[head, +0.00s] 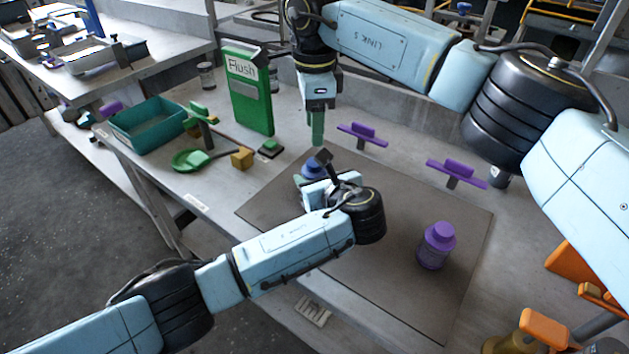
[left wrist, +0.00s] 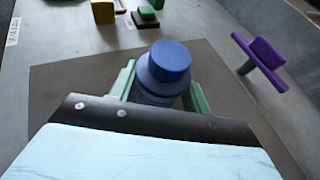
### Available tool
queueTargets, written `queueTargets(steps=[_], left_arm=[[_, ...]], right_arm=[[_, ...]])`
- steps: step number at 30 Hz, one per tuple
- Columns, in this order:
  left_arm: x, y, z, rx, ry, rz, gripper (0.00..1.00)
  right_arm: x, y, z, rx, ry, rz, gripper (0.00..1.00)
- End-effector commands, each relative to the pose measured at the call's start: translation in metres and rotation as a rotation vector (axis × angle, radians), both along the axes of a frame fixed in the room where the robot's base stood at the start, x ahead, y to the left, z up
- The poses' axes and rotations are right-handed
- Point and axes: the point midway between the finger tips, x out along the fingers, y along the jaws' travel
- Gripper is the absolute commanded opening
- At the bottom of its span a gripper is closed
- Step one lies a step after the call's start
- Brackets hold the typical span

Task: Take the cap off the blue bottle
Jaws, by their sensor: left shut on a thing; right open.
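The blue bottle (head: 312,168) stands upright near the back-left edge of the brown mat, partly hidden by my left gripper. In the left wrist view its blue cap (left wrist: 170,60) sits on top of the bottle body (left wrist: 155,88). My left gripper (head: 309,178) is low over the mat, its green fingers on both sides of the bottle, shut on its body. My right gripper (head: 318,128) points down above the bottle, apart from it, and is open and empty. Its two fingers overlap in the head view.
A purple bottle (head: 436,247) stands on the mat (head: 400,290) at the right. Purple-handled pieces (head: 362,134) (head: 456,173) stand behind it. A green Flush box (head: 248,92), a teal bin (head: 150,125) and a yellow block (head: 242,158) are at the left. Orange items (head: 545,327) are at front right.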

Motion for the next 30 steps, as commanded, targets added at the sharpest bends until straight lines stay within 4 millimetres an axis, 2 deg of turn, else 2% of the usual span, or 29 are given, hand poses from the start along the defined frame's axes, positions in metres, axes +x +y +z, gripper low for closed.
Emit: queueTargets(steps=[1, 7, 11, 14, 30], left_arm=[[-0.0002, -0.0001, -0.0001, 0.000, 0.000, 0.000, 0.26], [-0.0003, -0.0001, -0.0002, 0.000, 0.000, 0.000, 0.00], [-0.0003, -0.0001, -0.0002, 0.000, 0.001, 0.000, 0.00], [-0.0003, -0.0001, -0.0003, 0.000, 0.001, 0.000, 0.00], [-0.0004, -0.0003, -0.0004, 0.000, 0.001, 0.000, 0.00]], right_arm=[[0.0000, 0.0000, 0.0000, 0.000, 0.000, 0.000, 0.48], [0.0000, 0.0000, 0.0000, 0.000, 0.000, -0.001, 0.48], [0.0000, 0.0000, 0.0001, 0.000, 0.000, -0.044, 0.48], [0.0000, 0.0001, 0.0002, 0.000, 0.000, -0.145, 0.48], [0.0000, 0.0003, 0.0016, 0.000, 0.000, -1.165, 0.48]])
